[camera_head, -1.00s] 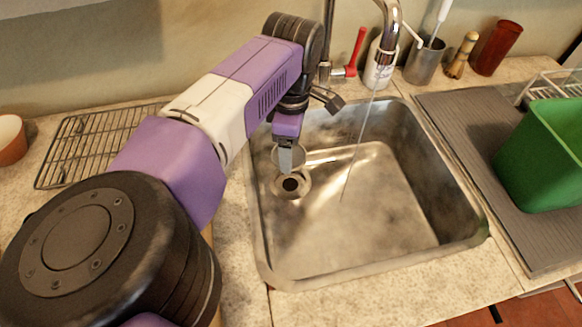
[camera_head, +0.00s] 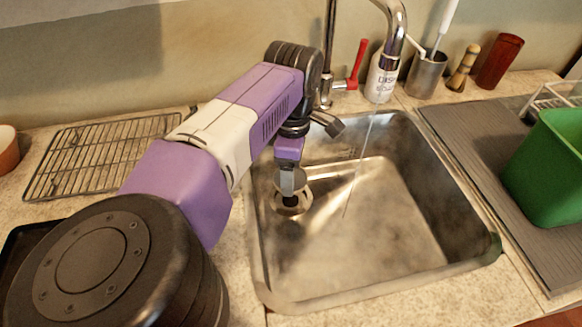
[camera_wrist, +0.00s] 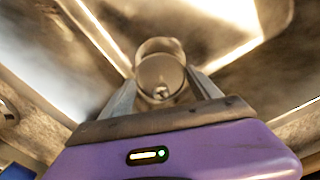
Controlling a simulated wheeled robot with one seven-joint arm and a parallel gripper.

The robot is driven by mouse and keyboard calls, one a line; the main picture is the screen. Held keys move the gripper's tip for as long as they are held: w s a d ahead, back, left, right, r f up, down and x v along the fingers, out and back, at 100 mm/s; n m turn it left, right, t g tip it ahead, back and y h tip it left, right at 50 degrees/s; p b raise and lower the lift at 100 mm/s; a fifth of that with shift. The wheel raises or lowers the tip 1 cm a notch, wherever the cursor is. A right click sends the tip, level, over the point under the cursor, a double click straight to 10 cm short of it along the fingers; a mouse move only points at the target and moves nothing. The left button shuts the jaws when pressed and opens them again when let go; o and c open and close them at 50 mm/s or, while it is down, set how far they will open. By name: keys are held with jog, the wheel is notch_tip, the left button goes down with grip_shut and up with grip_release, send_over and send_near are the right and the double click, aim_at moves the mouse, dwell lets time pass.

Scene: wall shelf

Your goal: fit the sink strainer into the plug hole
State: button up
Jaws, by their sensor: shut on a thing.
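The sink strainer (camera_wrist: 160,72) is a round metal disc with a small knob, between my fingertips in the wrist view. My gripper (camera_head: 288,184) is shut on it, and its two grey fingers also show in the wrist view (camera_wrist: 163,88). In the head view the gripper points down just over the plug hole (camera_head: 301,207), at the left side of the steel sink (camera_head: 385,225). The hole has a pale metal ring and a dark opening. My fingers and the strainer partly cover it. I cannot tell whether the strainer touches the ring.
A thin stream of water falls from the tap (camera_head: 393,40) to the right of my gripper. A wire rack (camera_head: 100,150) lies left of the sink. A green bin (camera_head: 550,165) stands on the ribbed drainboard (camera_head: 470,150) at right. The rest of the basin floor is clear.

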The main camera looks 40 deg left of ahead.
jog(key=shift+f+b, duration=1.2)
jog(key=shift+f, duration=1.7)
jog(key=shift+p, duration=0.7)
jog(key=shift+f+b, duration=0.6)
jog(key=shift+f, duration=0.55)
jog(key=o, duration=1.6)
notch_tip(320, 180, up, 8)
jog(key=p, duration=0.6)
